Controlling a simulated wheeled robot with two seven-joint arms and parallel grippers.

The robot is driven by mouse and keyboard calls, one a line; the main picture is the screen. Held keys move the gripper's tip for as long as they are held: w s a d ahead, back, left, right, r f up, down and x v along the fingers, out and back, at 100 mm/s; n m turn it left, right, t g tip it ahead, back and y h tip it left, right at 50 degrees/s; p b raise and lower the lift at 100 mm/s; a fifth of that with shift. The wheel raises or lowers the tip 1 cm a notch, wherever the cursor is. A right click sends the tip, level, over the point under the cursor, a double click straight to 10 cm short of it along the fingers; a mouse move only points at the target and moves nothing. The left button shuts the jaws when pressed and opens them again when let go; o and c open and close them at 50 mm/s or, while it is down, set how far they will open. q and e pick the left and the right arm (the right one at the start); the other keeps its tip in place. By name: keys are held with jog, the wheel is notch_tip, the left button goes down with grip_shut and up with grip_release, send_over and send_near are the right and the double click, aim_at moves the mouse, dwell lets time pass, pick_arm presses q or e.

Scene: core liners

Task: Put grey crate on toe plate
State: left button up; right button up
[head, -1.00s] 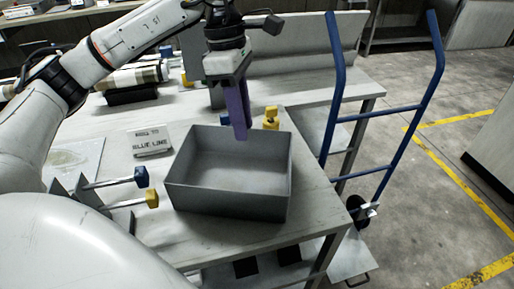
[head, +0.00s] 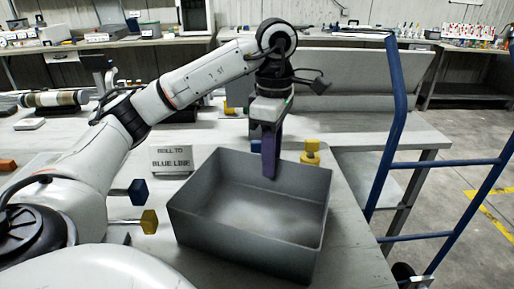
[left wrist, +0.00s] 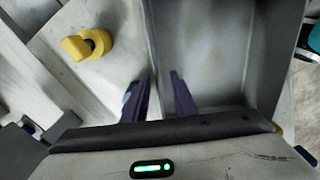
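The grey crate (head: 245,238) is an open, empty box standing upright on the near part of the worktable. My left gripper (head: 268,165) points down at the crate's far wall. In the left wrist view its two purple fingers (left wrist: 161,85) stand apart, one on each side of the crate wall (left wrist: 151,45). A gap shows between them, so it looks open; contact with the wall cannot be told. The blue hand truck (head: 391,130) stands at the right of the table. Its toe plate is out of the head view now. My right gripper is not in view.
The worktable (head: 365,225) carries a sign (head: 172,162) left of the crate, a yellow knob (head: 310,152) behind it, and blue (head: 138,192) and yellow (head: 149,221) knobs at its left. Open floor (head: 465,130) lies to the right.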

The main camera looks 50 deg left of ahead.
aim_at(271, 191)
pick_arm(q)
jog(key=shift+w+a+f, duration=0.1)
jog(key=shift+w+f, duration=0.05)
jog(key=shift+f, duration=1.2)
jog(key=shift+w+a+f, duration=0.1)
jog(key=shift+f, duration=1.2)
grip_shut()
jog(key=shift+r, duration=0.1)
